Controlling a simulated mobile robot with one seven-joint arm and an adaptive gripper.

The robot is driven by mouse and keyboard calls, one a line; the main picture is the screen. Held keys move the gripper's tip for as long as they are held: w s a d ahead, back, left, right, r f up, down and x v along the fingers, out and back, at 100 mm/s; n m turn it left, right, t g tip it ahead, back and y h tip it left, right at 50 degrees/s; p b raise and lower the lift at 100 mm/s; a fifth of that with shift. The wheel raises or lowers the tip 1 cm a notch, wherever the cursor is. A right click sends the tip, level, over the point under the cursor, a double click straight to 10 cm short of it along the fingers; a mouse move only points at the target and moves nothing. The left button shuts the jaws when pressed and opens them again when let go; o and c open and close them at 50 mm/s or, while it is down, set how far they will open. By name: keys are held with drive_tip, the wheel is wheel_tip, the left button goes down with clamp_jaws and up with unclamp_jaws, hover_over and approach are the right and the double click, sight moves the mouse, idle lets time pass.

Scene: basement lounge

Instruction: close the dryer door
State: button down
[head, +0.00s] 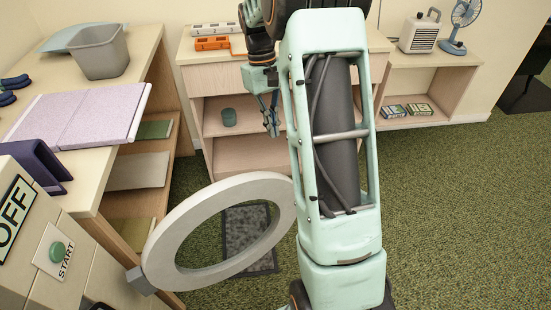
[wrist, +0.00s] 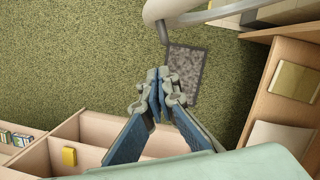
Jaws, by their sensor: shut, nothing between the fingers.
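The dryer door (head: 161,240) is a pale grey ring in the head view, standing open and swung out from the dryer (head: 40,285) at lower left. A small grey block joins its left edge to the dryer. The door's rim also shows at the top of the wrist view (wrist: 155,12). My gripper (head: 271,128) points down beyond the door's far right side, apart from it in the head view. Its blue fingers are together and empty in the wrist view (wrist: 159,76). My arm covers the area just right of the door.
A dark mat (head: 245,235) lies on the green carpet, seen through the ring. A counter (head: 85,190) with open shelves stands at left. A low shelf unit (head: 245,155) stands behind my gripper. Carpet is clear at right.

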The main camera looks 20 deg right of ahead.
drive_tip(key=s+f+b, duration=0.2)
drive_tip(key=s+f, duration=0.5)
drive_tip(key=f, duration=0.3)
drive_tip(key=shift+d+b, duration=0.3)
drive_tip(key=shift+d, duration=0.1)
drive_tip(key=shift+s, duration=0.15)
